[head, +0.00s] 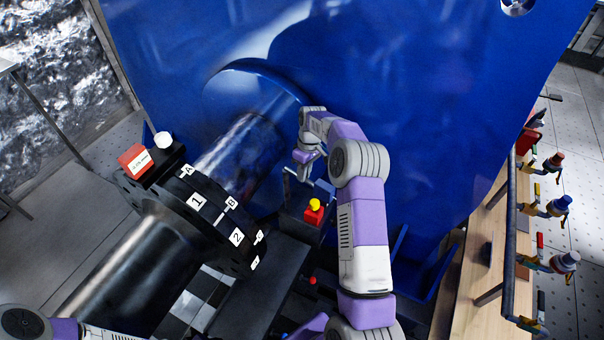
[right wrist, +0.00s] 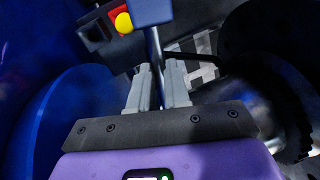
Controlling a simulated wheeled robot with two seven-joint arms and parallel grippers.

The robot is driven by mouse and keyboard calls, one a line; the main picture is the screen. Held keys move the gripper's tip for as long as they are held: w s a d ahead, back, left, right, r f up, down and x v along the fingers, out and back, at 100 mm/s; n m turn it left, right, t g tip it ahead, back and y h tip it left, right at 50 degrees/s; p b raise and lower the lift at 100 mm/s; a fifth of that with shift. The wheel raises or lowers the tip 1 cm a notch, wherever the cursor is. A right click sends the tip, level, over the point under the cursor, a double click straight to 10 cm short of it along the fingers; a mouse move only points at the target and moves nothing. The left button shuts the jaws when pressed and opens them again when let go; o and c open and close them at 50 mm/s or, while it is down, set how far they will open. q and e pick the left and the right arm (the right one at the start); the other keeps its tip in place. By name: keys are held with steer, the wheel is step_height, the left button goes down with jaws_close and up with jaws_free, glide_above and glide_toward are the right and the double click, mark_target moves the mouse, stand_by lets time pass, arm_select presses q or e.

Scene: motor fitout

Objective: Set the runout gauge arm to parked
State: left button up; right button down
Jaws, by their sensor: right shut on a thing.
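My right gripper (head: 308,158) reaches down beside the blue housing and the shaft. In the right wrist view its fingers (right wrist: 160,72) are shut on a slim grey metal rod (right wrist: 154,45), which looks like the runout gauge arm. A blue block (right wrist: 152,12) sits at the far end of the rod. In the head view the gauge stand (head: 305,228) is a dark block with a red and yellow knob (head: 314,207) on it, just below the gripper. The rod is mostly hidden by the gripper there. Only part of my left arm shows at the lower left; its gripper is out of view.
A dark coupling flange (head: 215,215) with number and letter labels stands left of the gauge, on a steel shaft (head: 240,145). A red block (head: 134,158) and a white cap (head: 163,140) sit on top. A wooden bench (head: 470,265) with a tool rack is at right.

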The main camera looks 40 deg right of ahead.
steer(key=shift+d, duration=0.2)
stand_by(0.3)
steer(key=c, duration=1.1)
jaws_free()
step_height(320, 180, up, 8)
steer(key=d, duration=0.1)
steer(key=shift+w+d+f, duration=0.15)
steer(key=shift+w+f, duration=0.1)
